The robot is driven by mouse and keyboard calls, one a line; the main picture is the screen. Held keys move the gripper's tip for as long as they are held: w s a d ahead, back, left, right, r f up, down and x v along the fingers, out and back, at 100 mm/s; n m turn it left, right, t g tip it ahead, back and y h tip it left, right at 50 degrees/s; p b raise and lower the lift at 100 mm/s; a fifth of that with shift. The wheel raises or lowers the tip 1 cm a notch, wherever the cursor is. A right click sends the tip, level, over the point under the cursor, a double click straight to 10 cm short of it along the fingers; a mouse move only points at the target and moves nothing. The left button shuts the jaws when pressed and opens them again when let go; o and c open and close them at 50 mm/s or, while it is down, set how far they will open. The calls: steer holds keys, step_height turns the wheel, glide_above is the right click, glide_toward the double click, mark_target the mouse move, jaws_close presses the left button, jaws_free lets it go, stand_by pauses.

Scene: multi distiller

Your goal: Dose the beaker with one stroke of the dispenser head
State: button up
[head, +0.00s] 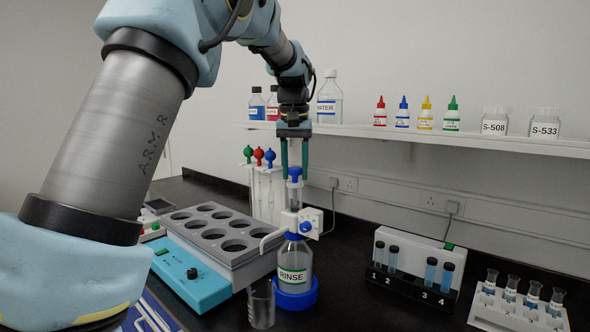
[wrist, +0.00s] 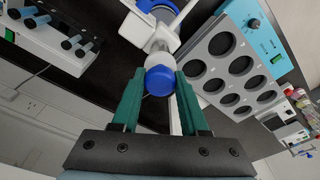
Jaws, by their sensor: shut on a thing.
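The dispenser bottle labelled RINSE (head: 293,262) stands upright on the bench in a blue ring base (head: 296,299). Its dispenser head has a white body with a blue side knob, a clear barrel (head: 294,196) and a blue top knob (head: 295,172). The top knob also shows in the wrist view (wrist: 159,81). A white spout (head: 270,238) points left and down. The clear beaker (head: 261,305) stands on the bench at the bottle's left, roughly below the spout tip. My gripper (head: 295,170) points down from above, its teal fingers shut on the top knob.
A grey rack with round holes (head: 205,237) on a blue unit (head: 185,272) stands close left. Pipettes on a stand (head: 267,190) are behind. A tube rack (head: 412,265) and a vial rack (head: 520,305) stand right. A shelf (head: 480,142) with bottles runs along the wall.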

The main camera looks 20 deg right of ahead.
steer(key=shift+r, duration=0.25)
jaws_close()
steer(key=shift+r+p, duration=2.3)
steer(key=shift+f+b, duration=1.5)
steer(key=shift+f, duration=1.05)
steer(key=o, duration=1.2)
jaws_free()
